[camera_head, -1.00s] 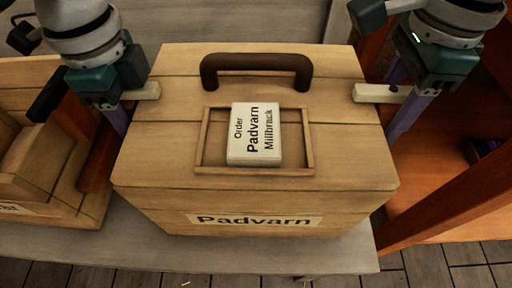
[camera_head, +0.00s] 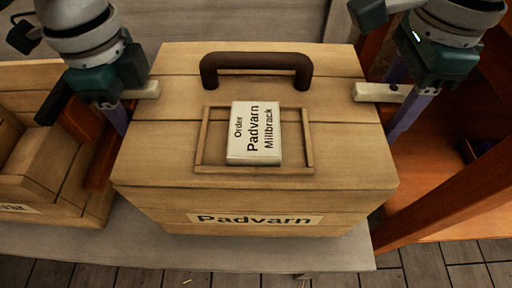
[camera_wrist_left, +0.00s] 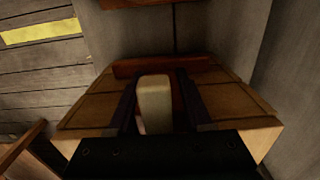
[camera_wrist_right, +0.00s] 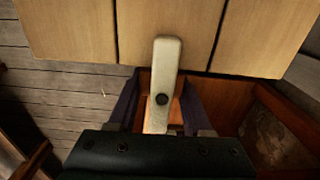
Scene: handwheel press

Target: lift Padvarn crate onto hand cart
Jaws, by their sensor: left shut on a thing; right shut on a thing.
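The Padvarn crate (camera_head: 345,150) is a closed pale wooden box in the middle of the head view, level, with a dark top handle (camera_head: 256,62) and an order card (camera_head: 254,134) in a frame on its lid. My left gripper (camera_head: 122,98) is shut on the pale bar handle at the crate's left side; the bar shows between the fingers in the left wrist view (camera_wrist_left: 154,100). My right gripper (camera_head: 400,93) is shut on the right bar handle, which also shows in the right wrist view (camera_wrist_right: 163,85). I cannot tell whether the crate's underside touches the bench. I cannot identify the hand cart surely.
A grey bench (camera_head: 240,252) lies under and in front of the crate. Another open wooden crate (camera_head: 60,190) stands close at the left. A red-brown wooden structure (camera_head: 440,205) with a post and a low surface is close at the right. Plank floor shows in front.

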